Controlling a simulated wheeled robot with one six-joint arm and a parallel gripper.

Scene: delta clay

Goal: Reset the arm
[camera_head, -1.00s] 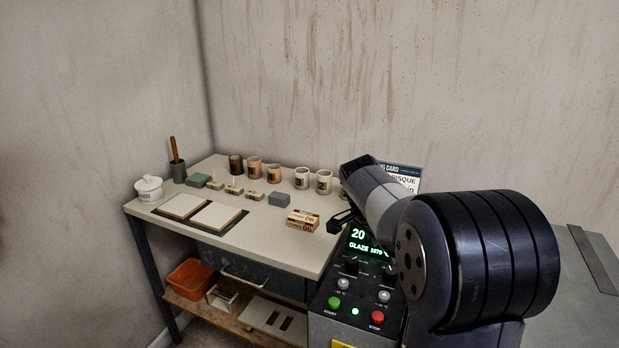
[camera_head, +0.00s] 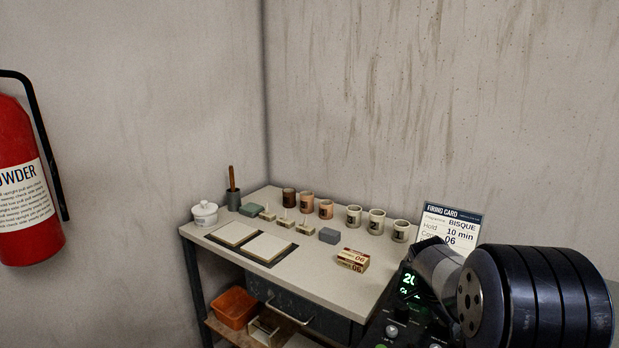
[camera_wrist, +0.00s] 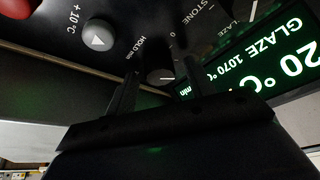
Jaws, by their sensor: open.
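My arm shows at the lower right of the head view, folded in front of the kiln control panel (camera_head: 408,305). In that view the fingers point toward the control panel, near a knob marked HOLD. The panel's green display (camera_wrist: 290,70) reads GLAZE 1070 °C, upside down. Whether the fingers touch the panel I cannot tell. In the head view my arm hides the gripper's fingers and much of the panel.
A firing card (camera_head: 450,228) reads BISQUE, 10 min, 06. A red extinguisher (camera_head: 28,190) hangs at left.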

